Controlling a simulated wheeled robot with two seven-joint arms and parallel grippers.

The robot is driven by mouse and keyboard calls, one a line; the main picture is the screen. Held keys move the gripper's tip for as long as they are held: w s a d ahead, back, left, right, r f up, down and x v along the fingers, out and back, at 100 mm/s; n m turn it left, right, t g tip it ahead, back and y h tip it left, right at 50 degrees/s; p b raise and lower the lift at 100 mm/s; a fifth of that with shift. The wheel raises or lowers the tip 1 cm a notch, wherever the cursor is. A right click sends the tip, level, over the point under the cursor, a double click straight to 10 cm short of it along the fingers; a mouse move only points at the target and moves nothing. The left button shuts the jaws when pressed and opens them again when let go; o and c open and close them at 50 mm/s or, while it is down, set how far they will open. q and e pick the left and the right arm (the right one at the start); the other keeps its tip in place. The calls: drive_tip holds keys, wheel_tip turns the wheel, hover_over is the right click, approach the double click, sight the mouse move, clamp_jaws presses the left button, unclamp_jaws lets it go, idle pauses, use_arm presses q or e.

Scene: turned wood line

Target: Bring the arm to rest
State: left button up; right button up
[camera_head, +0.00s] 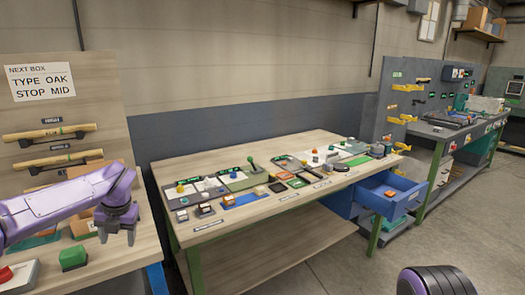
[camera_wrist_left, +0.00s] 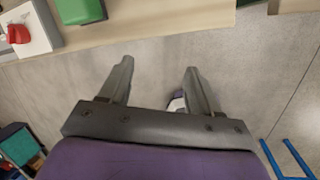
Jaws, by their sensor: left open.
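My left arm comes in from the left in the head view, purple, with its left gripper (camera_head: 117,236) hanging fingers down by the right end of the near left bench (camera_head: 120,277). In the left wrist view the two grey fingers of the left gripper (camera_wrist_left: 158,80) stand apart with only floor between them. It is open and empty. A rounded purple and black part of mine shows at the bottom right of the head view. My right gripper is not in view.
A green block (camera_head: 73,258) and a red-knobbed box (camera_head: 17,276) sit on the near bench. A long wooden table (camera_head: 290,150) with several small devices stands mid-view. Its blue drawer (camera_head: 392,193) is open. The floor (camera_head: 330,265) in front is clear.

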use_arm(q)
drive_tip(key=s+d+f+m+t+y, duration=0.1)
drive_tip(key=s+d+f+m+t, duration=0.1)
drive_tip(key=s+d+f+m, duration=0.45)
drive_tip(key=s+d+f+m+t+y, duration=0.1)
drive_tip(key=s+f+m+t, duration=0.15)
drive_tip(key=f+m, duration=0.7)
drive_tip(key=s+d+f+m+t+y, duration=0.1)
drive_tip(key=s+d+f+m+t, duration=0.15)
drive_tip(key=s+f+m, duration=0.55)
drive_tip(key=s+f+m+g+h, duration=0.1)
drive_tip(key=s+f, duration=0.4)
drive_tip(key=s, duration=0.6)
drive_tip(key=s+a+f+m+g+h, duration=0.1)
drive_tip(key=s+f+m+g, duration=0.3)
drive_tip(key=s, duration=0.8)
drive_tip(key=shift+s+a+f+m+h, duration=0.15)
drive_tip(key=shift+s+f+m+h, duration=0.2)
drive_tip(key=shift+m, duration=0.85)
